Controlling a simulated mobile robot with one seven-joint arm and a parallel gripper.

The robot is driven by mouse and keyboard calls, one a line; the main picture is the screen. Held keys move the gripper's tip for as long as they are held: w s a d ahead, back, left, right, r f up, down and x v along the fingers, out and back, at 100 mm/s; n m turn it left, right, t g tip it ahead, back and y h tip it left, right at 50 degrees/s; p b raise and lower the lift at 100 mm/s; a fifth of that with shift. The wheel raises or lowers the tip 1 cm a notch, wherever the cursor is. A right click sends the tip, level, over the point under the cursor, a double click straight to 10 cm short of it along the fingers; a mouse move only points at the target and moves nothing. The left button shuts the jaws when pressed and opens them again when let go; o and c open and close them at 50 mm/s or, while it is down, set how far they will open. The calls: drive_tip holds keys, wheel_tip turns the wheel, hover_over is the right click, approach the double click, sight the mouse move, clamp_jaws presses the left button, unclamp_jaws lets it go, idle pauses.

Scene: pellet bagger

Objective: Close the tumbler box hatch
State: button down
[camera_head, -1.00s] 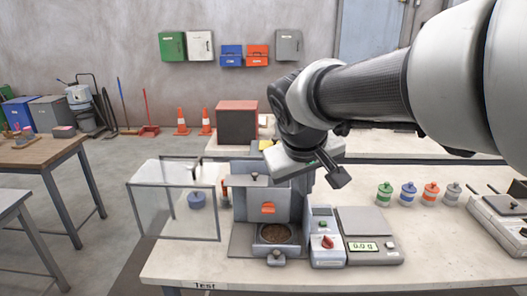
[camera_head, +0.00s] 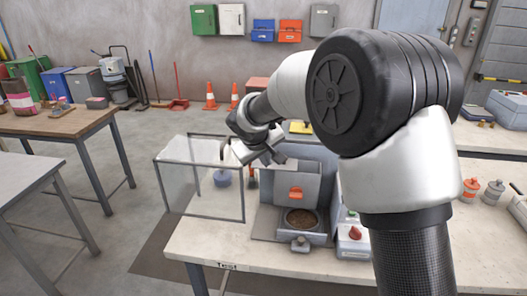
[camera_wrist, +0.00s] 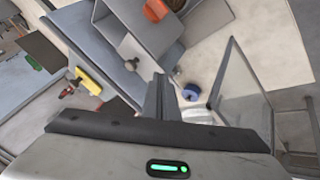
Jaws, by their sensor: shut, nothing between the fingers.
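A clear-walled box with a dark frame (camera_head: 203,216) stands at the left end of the grey bagging machine (camera_head: 291,178). A framed clear panel (camera_wrist: 243,82) shows at the right in the wrist view, standing at an angle; I take it for the hatch, but cannot tell its hinge side. My gripper (camera_head: 274,157) is shut and empty, above the machine's left side and close to the box's upper right. Its closed fingers (camera_wrist: 159,96) point toward the blue part.
A wooden table (camera_head: 60,121) stands at the left, with open floor between.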

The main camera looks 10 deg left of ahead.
sight(276, 169)
drive_tip(key=w+d, duration=0.1)
drive_tip(key=w, duration=0.1)
drive_tip(key=w+d+f+p, duration=0.1)
drive_tip(key=d, duration=0.1)
drive_tip(key=shift+w, duration=0.35)
drive_tip(key=d, duration=0.4)
drive_tip(key=d+b, duration=0.1)
drive_tip(key=d, duration=0.3)
drive_tip(key=shift+s+d, duration=0.2)
drive_tip(key=shift+d, duration=0.15)
drive_tip(key=shift+a, duration=0.1)
